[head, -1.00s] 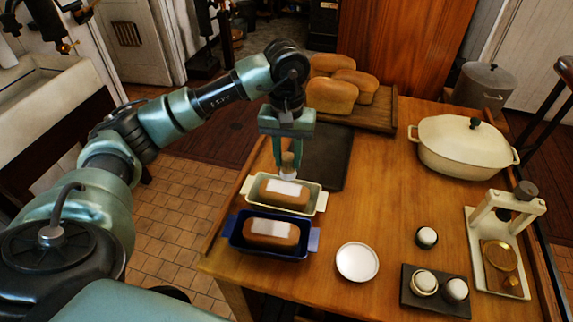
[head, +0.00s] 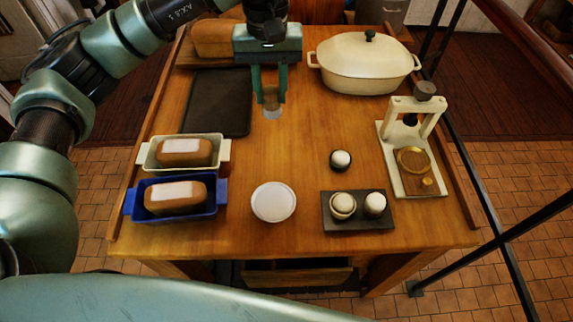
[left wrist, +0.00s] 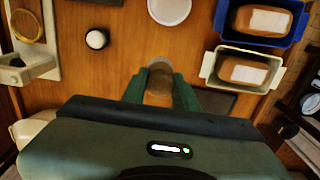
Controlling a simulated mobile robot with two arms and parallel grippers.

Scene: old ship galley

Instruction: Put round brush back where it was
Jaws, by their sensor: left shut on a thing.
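My left gripper (head: 270,88) is shut on the round brush (head: 271,101), which has a brown handle and a pale round end pointing down. It hangs over the bare wood right of the dark slab; I cannot tell whether its tip touches the table. In the left wrist view the brush (left wrist: 158,88) sits between the green fingers. A small white round dish (head: 273,202) stands nearer the front. A loaf with a white patch on top lies in the cream tin (head: 224,153), and another in the blue tin (head: 221,198). My right gripper is not in view.
The dark slab (head: 218,103) lies left, with loaves (head: 212,38) behind it. A cream casserole (head: 365,68) stands at the back right, a press (head: 388,172) at the right. The table middle is clear.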

